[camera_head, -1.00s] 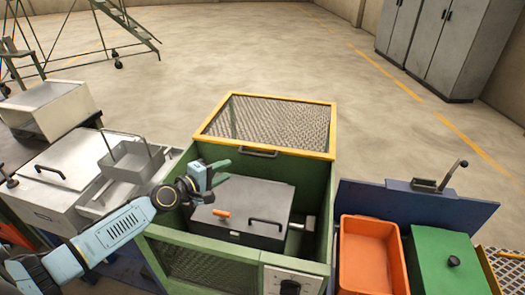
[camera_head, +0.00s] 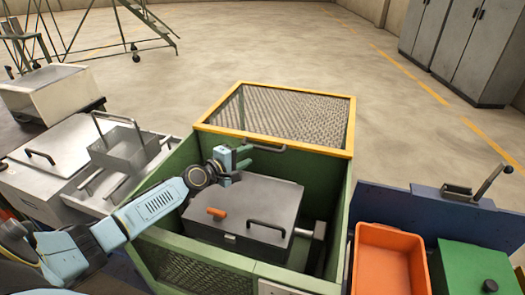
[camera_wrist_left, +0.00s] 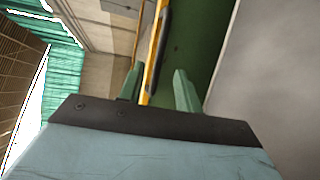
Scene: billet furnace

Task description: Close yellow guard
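The yellow guard (camera_head: 285,112) is a yellow-framed mesh panel, tilted open at the far side of the green enclosure (camera_head: 335,205). A dark bar handle (camera_head: 258,144) sits on its near edge. My left gripper (camera_head: 246,157) is open and empty, just below and left of the handle. In the left wrist view, my left gripper (camera_wrist_left: 158,88) has its two fingers apart; the yellow guard edge (camera_wrist_left: 151,68) and dark handle (camera_wrist_left: 160,38) show beyond them. I cannot tell whether a finger touches the guard. My right gripper is not in view.
A grey lidded box (camera_head: 255,205) with an orange grip sits inside the enclosure below my gripper. An orange bin (camera_head: 388,235) and green box (camera_head: 475,262) stand at right. A metal basket (camera_head: 125,150) stands at left.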

